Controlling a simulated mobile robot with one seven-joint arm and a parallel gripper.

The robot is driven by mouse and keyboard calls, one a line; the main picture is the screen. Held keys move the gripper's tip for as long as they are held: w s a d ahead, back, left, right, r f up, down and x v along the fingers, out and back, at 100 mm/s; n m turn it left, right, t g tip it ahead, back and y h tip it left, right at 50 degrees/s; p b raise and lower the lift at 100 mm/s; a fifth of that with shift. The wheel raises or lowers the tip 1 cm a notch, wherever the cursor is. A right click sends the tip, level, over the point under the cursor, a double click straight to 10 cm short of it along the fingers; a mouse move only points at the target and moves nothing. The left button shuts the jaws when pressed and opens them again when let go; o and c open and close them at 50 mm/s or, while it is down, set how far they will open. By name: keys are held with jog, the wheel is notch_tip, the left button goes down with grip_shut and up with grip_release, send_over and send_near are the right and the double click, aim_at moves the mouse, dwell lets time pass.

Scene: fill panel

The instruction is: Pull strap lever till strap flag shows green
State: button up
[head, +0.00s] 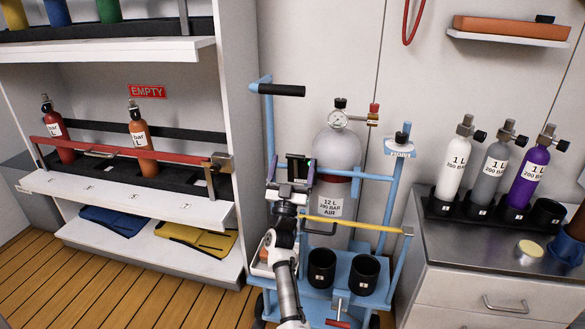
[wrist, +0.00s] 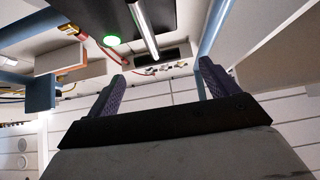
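A large grey cylinder labelled 12 L air (head: 338,150) stands upright on a blue trolley (head: 395,185). A dark red strap (head: 338,176) shows around its middle. My gripper (head: 296,168) is upright at the trolley's left side, left of the cylinder. In the wrist view my gripper (wrist: 160,78) is open, its two dark ridged fingers wide apart with nothing visible between them. I cannot clearly make out the strap lever or strap flag; my gripper may hide them in the head view. A round green glow (wrist: 112,41) shows in the wrist view, but I cannot tell whether it is the flag.
A yellow bar (head: 350,224) crosses the trolley's front. Two black cups (head: 363,272) sit low on it. A shelf with a red bar (head: 120,150) is left. A counter (head: 480,250) with small cylinders is right. A blue post (wrist: 216,28) passes near my right finger in the wrist view.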

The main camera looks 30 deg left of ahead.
notch_tip(320, 180, up, 20)
jog(key=p, duration=0.6)
dwell(0.5)
